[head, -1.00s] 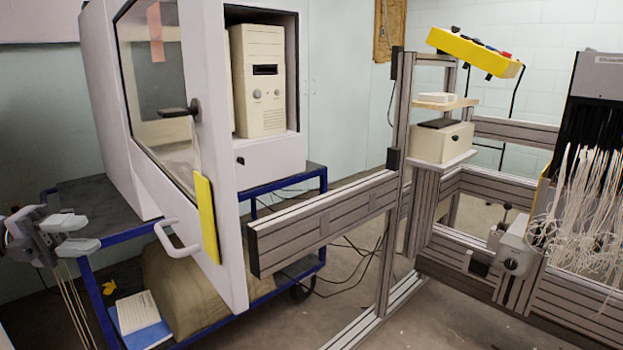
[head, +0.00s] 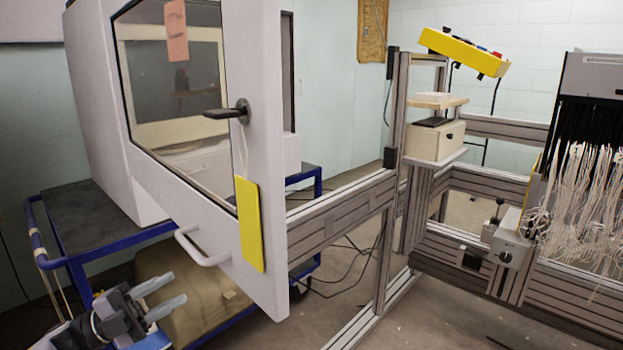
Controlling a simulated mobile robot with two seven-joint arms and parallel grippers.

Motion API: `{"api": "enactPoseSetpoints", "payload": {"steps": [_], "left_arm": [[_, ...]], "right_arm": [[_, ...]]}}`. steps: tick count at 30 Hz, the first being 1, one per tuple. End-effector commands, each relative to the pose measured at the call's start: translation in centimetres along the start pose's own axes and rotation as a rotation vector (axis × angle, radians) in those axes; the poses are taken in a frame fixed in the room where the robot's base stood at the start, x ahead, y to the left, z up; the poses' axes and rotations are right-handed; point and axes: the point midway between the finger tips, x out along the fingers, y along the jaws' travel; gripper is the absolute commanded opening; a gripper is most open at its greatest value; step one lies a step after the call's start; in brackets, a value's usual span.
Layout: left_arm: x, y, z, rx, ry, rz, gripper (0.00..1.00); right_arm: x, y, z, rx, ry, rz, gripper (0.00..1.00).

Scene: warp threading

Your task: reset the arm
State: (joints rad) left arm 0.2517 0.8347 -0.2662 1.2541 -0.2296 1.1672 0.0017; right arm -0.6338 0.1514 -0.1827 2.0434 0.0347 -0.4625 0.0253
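My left gripper (head: 160,297) is at the lower left of the head view, in front of the blue cart and below the white door's loop handle (head: 200,247). Its two grey fingers are apart with nothing between them. It is clear of the handle in the picture. The white cabinet door (head: 262,160) has a dark window, a black lever handle and a yellow panel, and stands partly open. My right gripper is not in view.
A blue-framed cart (head: 85,205) carries the cabinet, with thin strings hanging at its left rail. An aluminium frame (head: 345,203) stands to the right. It bears a yellow control box (head: 463,50) and a machine with many white threads (head: 585,200). Bare floor shows between.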

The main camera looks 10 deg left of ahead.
Motion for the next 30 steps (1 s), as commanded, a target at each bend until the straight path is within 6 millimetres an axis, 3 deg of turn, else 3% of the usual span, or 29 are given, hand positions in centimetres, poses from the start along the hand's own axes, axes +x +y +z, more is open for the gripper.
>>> {"api": "enactPoseSetpoints", "payload": {"steps": [1,10,17,21,28,30], "left_arm": [[0.7,2.5,-0.1,-0.066,-0.054,-0.031,0.37],[1.7,14.2,-1.3,-0.439,-0.461,-0.155,0.37],[-0.3,22.4,-4.9,-0.753,-0.808,-0.189,0.37],[-2.2,26.7,-8.3,-0.946,-1.017,-0.183,0.37],[-5.4,31.7,-15.3,-1.242,-1.331,-0.138,0.37],[-4.4,28.8,-15.6,-1.216,-1.318,-0.139,0.37]], "right_arm": [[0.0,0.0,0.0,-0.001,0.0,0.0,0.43],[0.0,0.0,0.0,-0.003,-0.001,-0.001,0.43],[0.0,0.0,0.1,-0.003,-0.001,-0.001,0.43],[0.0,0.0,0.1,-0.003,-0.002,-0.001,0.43],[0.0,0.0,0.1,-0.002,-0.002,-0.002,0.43],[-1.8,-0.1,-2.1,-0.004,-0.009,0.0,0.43]]}}
